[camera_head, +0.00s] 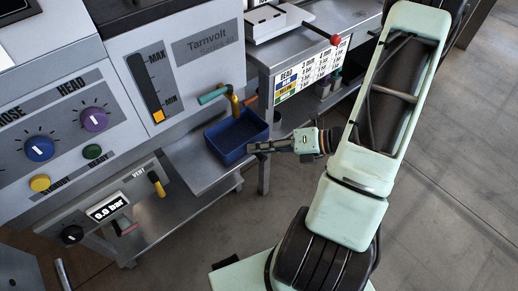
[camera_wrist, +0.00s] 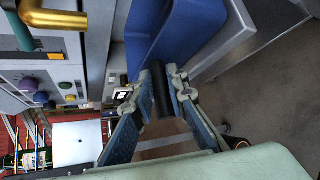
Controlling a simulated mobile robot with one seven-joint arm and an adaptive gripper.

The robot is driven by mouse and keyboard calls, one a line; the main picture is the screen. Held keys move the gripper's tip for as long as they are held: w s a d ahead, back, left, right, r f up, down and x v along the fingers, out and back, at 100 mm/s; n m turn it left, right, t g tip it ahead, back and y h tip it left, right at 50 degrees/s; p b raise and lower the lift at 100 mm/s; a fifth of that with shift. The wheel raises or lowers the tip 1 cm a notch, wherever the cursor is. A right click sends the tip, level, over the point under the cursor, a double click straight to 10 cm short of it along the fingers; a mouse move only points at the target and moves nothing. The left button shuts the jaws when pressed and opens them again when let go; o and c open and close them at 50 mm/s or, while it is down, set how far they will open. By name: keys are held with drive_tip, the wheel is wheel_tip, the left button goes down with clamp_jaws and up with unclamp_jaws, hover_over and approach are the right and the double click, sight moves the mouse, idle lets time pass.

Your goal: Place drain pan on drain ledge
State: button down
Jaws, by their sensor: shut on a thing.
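The blue drain pan (camera_head: 228,143) is an open rectangular tray at the right end of the grey metal drain ledge (camera_head: 188,160), below a brass spout (camera_head: 235,106). In the wrist view, my gripper's fingers (camera_wrist: 163,88) close around the pan's dark round handle (camera_wrist: 162,100), with the pan's blue wall (camera_wrist: 165,35) beyond. The pan looks about level. Whether its underside touches the ledge is hidden.
A teal-handled valve (camera_head: 213,96) sits at the spout, close above the pan. The machine panel (camera_head: 70,135) rises behind and left. A side table with a red-knobbed lever (camera_head: 336,39) stands at the right. A lower shelf (camera_head: 165,215) lies beneath. Open floor is in front.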

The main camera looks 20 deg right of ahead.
drive_tip(key=shift+f, duration=0.1)
drive_tip(key=c, duration=1.9)
unclamp_jaws()
drive_tip(key=p+v, duration=0.2)
drive_tip(key=v, duration=1)
drive_tip(key=shift+s, duration=0.1)
